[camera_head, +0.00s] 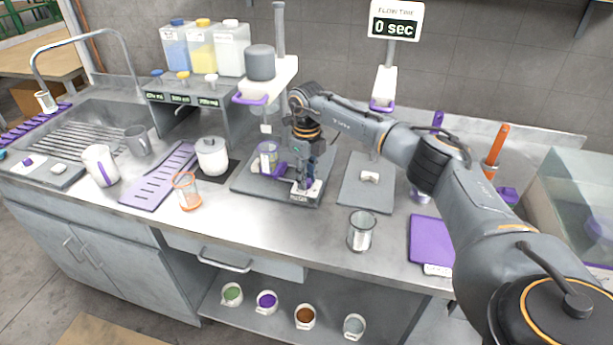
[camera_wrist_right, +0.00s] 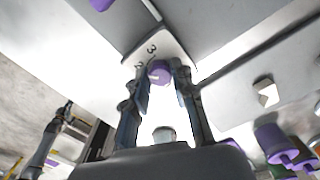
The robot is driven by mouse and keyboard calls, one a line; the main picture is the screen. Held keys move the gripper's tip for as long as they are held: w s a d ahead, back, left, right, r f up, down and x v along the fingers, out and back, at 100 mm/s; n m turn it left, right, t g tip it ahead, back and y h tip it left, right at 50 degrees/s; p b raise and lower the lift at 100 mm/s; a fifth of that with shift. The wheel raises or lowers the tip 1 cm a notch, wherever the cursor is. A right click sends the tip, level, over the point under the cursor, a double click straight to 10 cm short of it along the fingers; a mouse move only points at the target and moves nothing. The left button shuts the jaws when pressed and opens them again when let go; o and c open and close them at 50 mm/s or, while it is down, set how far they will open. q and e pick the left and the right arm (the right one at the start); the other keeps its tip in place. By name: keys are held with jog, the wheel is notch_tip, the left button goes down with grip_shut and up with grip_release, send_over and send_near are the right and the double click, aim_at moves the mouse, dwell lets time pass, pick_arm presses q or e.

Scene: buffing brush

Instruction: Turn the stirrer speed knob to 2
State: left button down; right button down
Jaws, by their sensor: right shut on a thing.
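The stirrer (camera_head: 245,186) is a grey plate on the counter with a white dial panel (camera_head: 312,194) at its front right. My right gripper (camera_head: 303,180) reaches down over this panel, and its fingers hide the knob in the head view. In the right wrist view the small purple knob (camera_wrist_right: 160,71) sits between the fingertips of my right gripper (camera_wrist_right: 160,82), and the gripper is shut on it. The digits 2 and 3 show on the dial panel (camera_wrist_right: 152,50) beside the knob. A pale mark shows on the knob. My left gripper is not in view.
A glass beaker with a purple handle (camera_head: 267,158) stands on the stirrer, left of my gripper. A grey plate with a small white piece (camera_head: 370,177) lies to the right. A metal cup (camera_head: 361,231) stands near the front edge, with bare counter to its left.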

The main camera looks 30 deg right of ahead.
jog(key=c, duration=1.1)
grip_release()
jog(key=shift+r, duration=0.25)
notch_tip(320, 180, up, 12)
jog(key=shift+f, duration=0.25)
